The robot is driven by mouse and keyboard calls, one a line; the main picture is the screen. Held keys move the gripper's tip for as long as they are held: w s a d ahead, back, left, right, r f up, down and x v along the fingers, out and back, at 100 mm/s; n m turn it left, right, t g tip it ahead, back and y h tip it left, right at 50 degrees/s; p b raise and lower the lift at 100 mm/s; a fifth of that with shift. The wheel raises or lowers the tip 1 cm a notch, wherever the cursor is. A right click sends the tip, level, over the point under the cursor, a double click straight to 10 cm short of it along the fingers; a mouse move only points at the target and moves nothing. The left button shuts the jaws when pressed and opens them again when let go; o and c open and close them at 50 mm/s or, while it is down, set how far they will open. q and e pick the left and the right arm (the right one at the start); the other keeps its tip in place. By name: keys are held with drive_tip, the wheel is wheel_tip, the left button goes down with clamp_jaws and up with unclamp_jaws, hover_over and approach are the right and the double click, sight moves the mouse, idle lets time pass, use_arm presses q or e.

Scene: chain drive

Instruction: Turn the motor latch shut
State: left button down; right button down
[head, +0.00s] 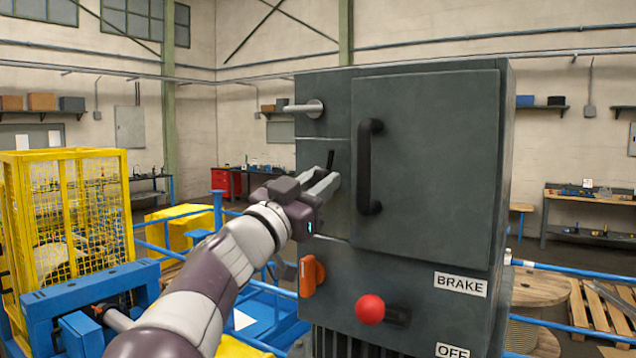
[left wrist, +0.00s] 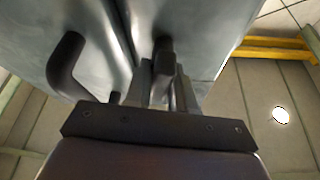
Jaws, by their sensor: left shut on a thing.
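A small black latch lever (head: 330,160) stands out from the front of the grey motor cabinet (head: 430,245), left of the door. My left gripper (head: 328,183) reaches in from the left and is shut on this lever. In the left wrist view the black lever (left wrist: 163,52) shows between the two grey fingers (left wrist: 162,88). The fingers hide its lower part in the head view. The lever's upper end points up, with a slight tilt. My right gripper is not in view.
A black door handle (head: 369,165) stands out just right of my left gripper. A grey lever (head: 303,108) is above it, an orange handle (head: 311,276) below. A red knob (head: 370,309) is lower right. A yellow mesh cage (head: 68,200) stands at left.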

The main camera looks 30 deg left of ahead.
use_arm(q)
drive_tip(key=m+h, duration=0.1)
drive_tip(key=m, duration=0.2)
drive_tip(key=m+g+h, duration=0.1)
drive_tip(key=m, duration=0.2)
drive_tip(key=shift+h, duration=0.4)
drive_tip(key=m+g, duration=0.1)
drive_tip(key=m, duration=0.1)
drive_tip(key=m+g+h+p, duration=0.1)
drive_tip(key=m, duration=0.2)
drive_tip(key=shift+d, duration=0.1)
drive_tip(key=m+g, duration=0.1)
drive_tip(key=m, duration=0.3)
drive_tip(key=shift+f+m+g+h+p, duration=0.1)
drive_tip(key=shift+m+g+h+p, duration=0.3)
drive_tip(key=shift+d+f+m+g, duration=0.15)
drive_tip(key=shift+m+g, duration=0.45)
drive_tip(key=shift+m, duration=0.8)
drive_tip(key=c, duration=1)
unclamp_jaws()
drive_tip(key=shift+c, duration=0.2)
